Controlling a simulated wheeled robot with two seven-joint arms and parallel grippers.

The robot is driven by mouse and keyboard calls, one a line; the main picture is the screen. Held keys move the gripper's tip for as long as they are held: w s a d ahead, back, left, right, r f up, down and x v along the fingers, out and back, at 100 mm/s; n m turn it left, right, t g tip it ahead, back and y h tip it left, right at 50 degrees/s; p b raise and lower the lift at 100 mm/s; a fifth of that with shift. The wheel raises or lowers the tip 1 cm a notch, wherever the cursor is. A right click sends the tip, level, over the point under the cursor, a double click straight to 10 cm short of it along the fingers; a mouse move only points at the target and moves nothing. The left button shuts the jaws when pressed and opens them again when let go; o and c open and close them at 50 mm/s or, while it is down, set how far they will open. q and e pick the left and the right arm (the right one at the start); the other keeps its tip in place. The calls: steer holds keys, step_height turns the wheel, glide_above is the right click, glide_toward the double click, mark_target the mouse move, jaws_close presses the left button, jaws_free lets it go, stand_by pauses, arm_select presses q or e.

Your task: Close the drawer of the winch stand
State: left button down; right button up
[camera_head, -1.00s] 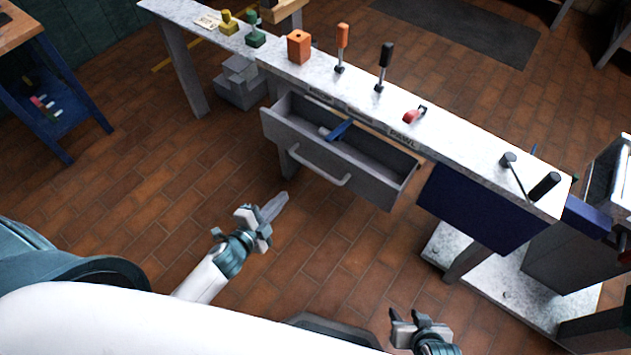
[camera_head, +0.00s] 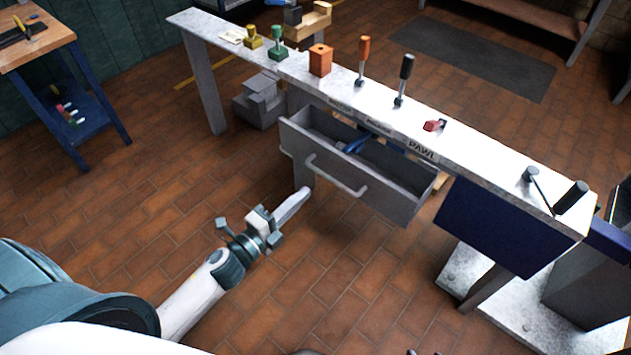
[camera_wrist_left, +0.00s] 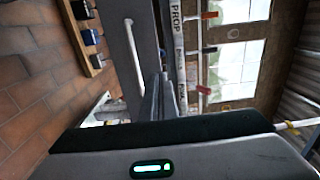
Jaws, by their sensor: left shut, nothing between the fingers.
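The grey drawer (camera_head: 395,201) of the winch stand (camera_head: 470,150) is pulled open, its front standing out from the stand. It has a light bar handle (camera_head: 337,176). A blue item (camera_head: 355,146) lies inside, partly hidden by the front. My left gripper (camera_head: 302,192) is shut and empty, just in front of and below the drawer front, left of the handle. In the left wrist view, the shut fingers (camera_wrist_left: 157,98) point along the drawer front (camera_wrist_left: 146,45), with the handle (camera_wrist_left: 132,65) beside it; contact cannot be told. Only dark tips of my right gripper (camera_head: 411,352) show at the bottom edge.
The stand top holds an orange block (camera_head: 320,60), an orange lever (camera_head: 363,60), a black lever (camera_head: 402,80), a red piece (camera_head: 434,125) and a crank (camera_head: 541,190). A blue side table (camera_head: 95,135) stands at left. Brick floor in front is clear.

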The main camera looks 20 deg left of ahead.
mark_target(343, 158)
arm_select(q)
steer(key=x, duration=1.3)
steer(key=shift+w+f, duration=0.1)
steer(key=shift+w, duration=0.2)
arm_select(e)
steer(key=shift+s+d, duration=0.1)
steer(key=shift+d, duration=0.1)
arm_select(q)
steer(key=shift+d, duration=0.1)
